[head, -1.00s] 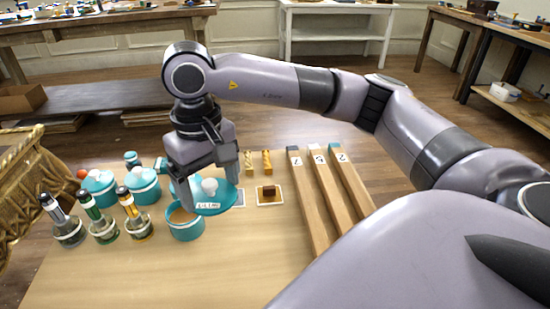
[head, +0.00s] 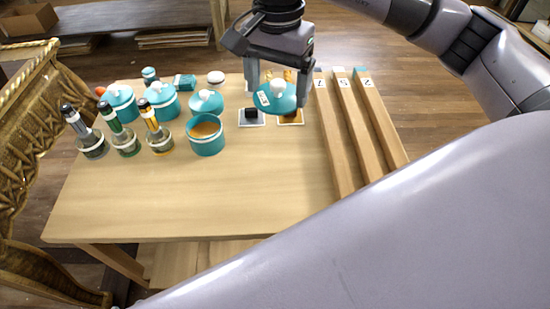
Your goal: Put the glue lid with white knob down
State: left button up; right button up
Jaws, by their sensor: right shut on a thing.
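My right gripper (head: 277,88) comes down from the top and is shut on the glue lid with white knob (head: 270,103). The lid is a teal disc with a small white label on its rim, held tilted, apparently above the table. It overlaps the sample cards in the picture and is apart from the open teal pot (head: 206,146). That pot has a white band, holds tan glue and stands uncovered to the left of the lid. My left gripper is not in view.
Other teal lidded pots (head: 159,113) stand at the back left. Several bottles with dark, green and yellow tops (head: 157,140) stand in front of them. Sample cards (head: 251,122) lie below the lid. Long wooden bars (head: 352,135) lie at right. The table's front middle (head: 190,205) is clear.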

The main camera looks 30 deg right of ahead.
jog(key=m, duration=0.2)
jog(key=w+m, duration=0.1)
jog(key=m, duration=0.2)
jog(key=shift+d+f+b, duration=0.15)
jog(key=shift+b, duration=0.15)
jog(key=m, duration=0.3)
jog(key=w+m, duration=0.1)
jog(key=m, duration=0.2)
jog(key=shift+d+f+b, duration=0.15)
jog(key=shift+b, duration=0.2)
jog(key=m, duration=0.4)
jog(key=shift+w+d+f+m+b, duration=0.15)
jog(key=shift+w+m+b, duration=0.15)
jog(key=m, duration=0.5)
jog(key=shift+w+d+f+b, duration=0.1)
jog(key=shift+w+d+b, duration=0.05)
jog(key=shift+w+b, duration=0.2)
jog(key=b, duration=0.2)
send_over(274, 158)
jog(key=shift+m, duration=0.3)
notch_tip(274, 158, down, 16)
notch_tip(274, 158, down, 4)
jog(key=shift+f+b, duration=0.1)
jog(key=shift+b, duration=0.2)
